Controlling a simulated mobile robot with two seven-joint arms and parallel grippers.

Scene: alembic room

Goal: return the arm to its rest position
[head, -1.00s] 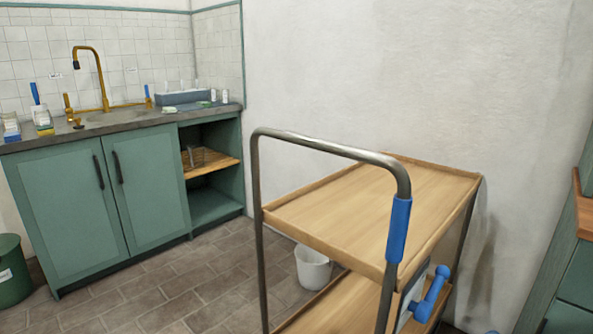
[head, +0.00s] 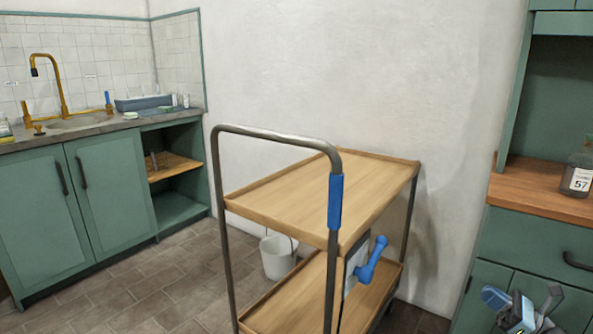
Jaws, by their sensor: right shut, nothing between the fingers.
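My right gripper (head: 522,309) shows at the bottom right corner, partly cut off by the lower edge. It is shut and holds nothing. It is in front of the green cabinet on the right (head: 514,245) in the picture, and apart from the wooden trolley. My left gripper is out of view.
The two-tier wooden trolley (head: 320,195) stands in the middle, with a blue grip (head: 335,201) on its metal handle and a blue lever (head: 370,260) at its side. A white bucket (head: 278,257) is behind it. A bottle labelled 57 (head: 579,177) stands on the right counter. Floor at left is clear.

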